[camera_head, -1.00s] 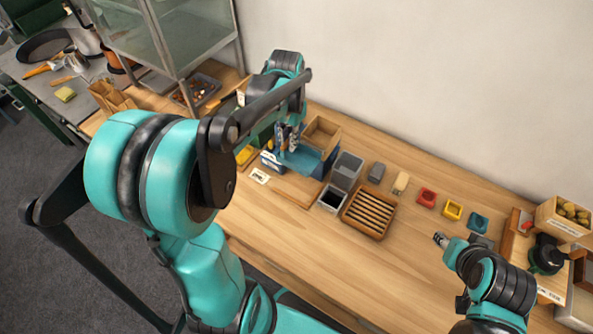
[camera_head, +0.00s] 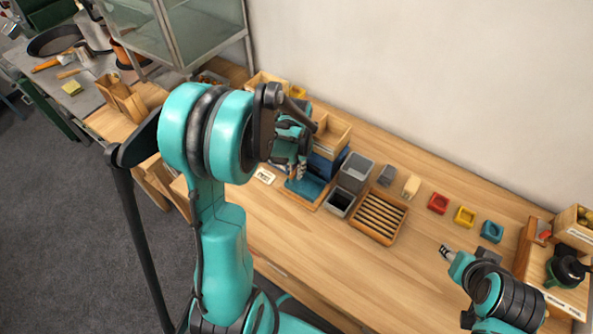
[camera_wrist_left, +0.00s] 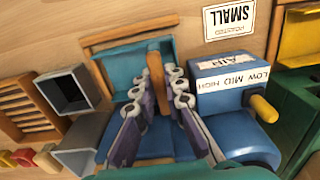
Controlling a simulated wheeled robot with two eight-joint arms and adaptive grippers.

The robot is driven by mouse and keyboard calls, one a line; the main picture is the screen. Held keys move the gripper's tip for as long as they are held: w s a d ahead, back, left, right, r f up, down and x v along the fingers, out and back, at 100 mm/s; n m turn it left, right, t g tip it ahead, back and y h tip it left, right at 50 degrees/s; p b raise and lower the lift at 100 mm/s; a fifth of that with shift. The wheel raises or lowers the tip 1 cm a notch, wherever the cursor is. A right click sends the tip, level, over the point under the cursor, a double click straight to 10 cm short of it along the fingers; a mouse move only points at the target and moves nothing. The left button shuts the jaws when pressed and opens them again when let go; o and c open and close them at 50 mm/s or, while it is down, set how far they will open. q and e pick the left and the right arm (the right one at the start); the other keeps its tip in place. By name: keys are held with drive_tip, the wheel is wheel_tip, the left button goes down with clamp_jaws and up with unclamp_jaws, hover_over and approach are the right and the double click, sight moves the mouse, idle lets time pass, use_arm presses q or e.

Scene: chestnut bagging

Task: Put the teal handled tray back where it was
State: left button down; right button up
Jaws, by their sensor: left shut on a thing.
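The teal tray (camera_head: 305,188) is low at the front of the blue machine, left of the grey bins. The left wrist view shows its teal floor (camera_wrist_left: 125,66) and upright wooden handle (camera_wrist_left: 156,82). My left gripper (camera_head: 300,172) is shut on that handle, its fingers (camera_wrist_left: 157,100) on either side of it.
The blue machine (camera_wrist_left: 235,115) with a yellow lever (camera_wrist_left: 263,108) stands close beside my left fingers. Two grey bins (camera_head: 356,168) and a slotted wooden tray (camera_head: 378,217) stand to the right. A "SMALL" card (camera_wrist_left: 229,18) lies nearby. The front middle of the table is clear.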

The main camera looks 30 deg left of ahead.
use_arm(q)
drive_tip(key=shift+f, duration=0.1)
drive_tip(key=c, duration=1.6)
unclamp_jaws()
wheel_tip(320, 180, up, 11)
drive_tip(key=p, duration=0.3)
drive_tip(key=s+d+r+t, duration=0.7)
drive_tip(key=s+d, duration=0.3)
drive_tip(key=s, duration=0.1)
drive_tip(key=shift+d+r+n, duration=0.3)
drive_tip(key=shift+d+n, duration=0.05)
drive_tip(key=shift+n, duration=0.05)
